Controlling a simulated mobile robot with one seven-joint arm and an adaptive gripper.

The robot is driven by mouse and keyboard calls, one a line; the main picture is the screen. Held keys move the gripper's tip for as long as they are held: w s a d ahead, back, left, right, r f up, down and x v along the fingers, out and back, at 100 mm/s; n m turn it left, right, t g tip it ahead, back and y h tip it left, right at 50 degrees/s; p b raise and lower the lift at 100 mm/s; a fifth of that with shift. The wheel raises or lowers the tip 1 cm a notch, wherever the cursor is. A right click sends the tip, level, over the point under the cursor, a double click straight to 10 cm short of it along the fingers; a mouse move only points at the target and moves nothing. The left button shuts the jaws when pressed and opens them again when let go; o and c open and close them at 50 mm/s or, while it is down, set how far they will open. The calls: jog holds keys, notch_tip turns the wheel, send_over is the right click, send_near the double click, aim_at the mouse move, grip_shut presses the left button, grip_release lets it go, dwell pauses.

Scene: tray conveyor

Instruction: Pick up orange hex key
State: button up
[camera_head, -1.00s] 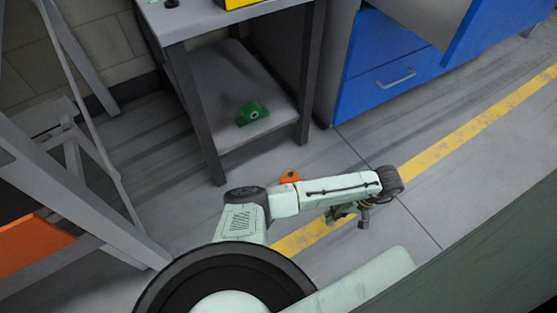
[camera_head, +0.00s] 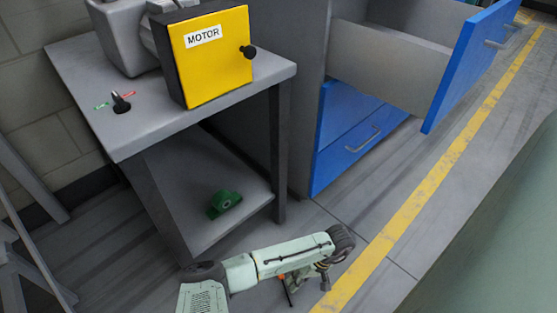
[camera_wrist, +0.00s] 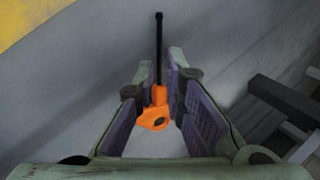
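The orange hex key (camera_wrist: 157,108) has an orange handle with a hole and a straight black shaft. In the wrist view the handle sits between the two purple pads of my gripper (camera_wrist: 161,82), which close in on it from both sides. The shaft points away, out past the fingertips. In the head view the key (camera_head: 282,277) shows as a small orange patch with a dark shaft below my arm. My gripper there is partly hidden by my arm.
A grey table (camera_head: 135,135) carries a yellow motor box (camera_head: 208,70). A green object (camera_head: 224,202) lies on its lower shelf. A blue drawer (camera_head: 465,60) stands open at the right. Grey floor with a yellow line (camera_head: 400,220) runs alongside.

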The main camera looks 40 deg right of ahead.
aim_at(286, 292)
jog(key=b+x, duration=0.2)
jog(key=x, duration=0.3)
jog(key=shift+w+d, duration=0.1)
jog(key=shift+r, duration=0.1)
jog(key=shift+c, duration=0.5)
grip_shut()
